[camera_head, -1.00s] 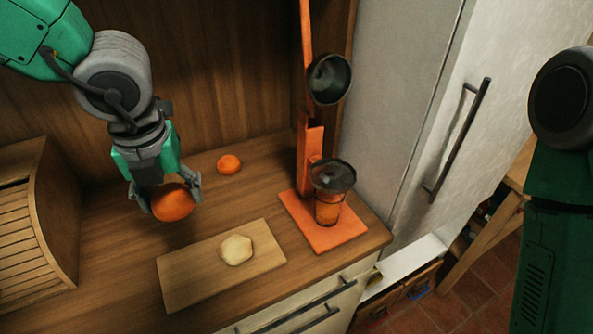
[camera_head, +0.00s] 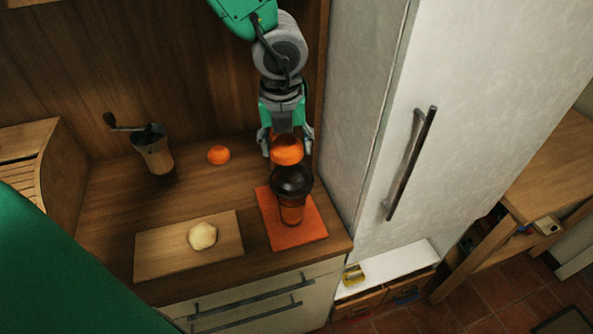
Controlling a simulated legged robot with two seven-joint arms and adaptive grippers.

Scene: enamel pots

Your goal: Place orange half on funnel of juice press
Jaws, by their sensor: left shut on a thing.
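My left gripper (camera_head: 287,148) points down, shut on an orange half (camera_head: 286,151). It holds the orange half just above and behind the dark funnel (camera_head: 291,180) of the juice press in this view. I cannot tell whether the fruit touches the funnel. The funnel sits over a glass (camera_head: 292,214) on the orange press base (camera_head: 268,217). My left arm hides the press's post and upper part. My right gripper is not in view.
Another orange (camera_head: 218,155) lies on the counter at the back. A coffee grinder (camera_head: 156,157) stands at the left. A cutting board (camera_head: 155,257) bears a pale round piece (camera_head: 202,236). A tall white cabinet (camera_head: 375,150) closes off the right side of the press.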

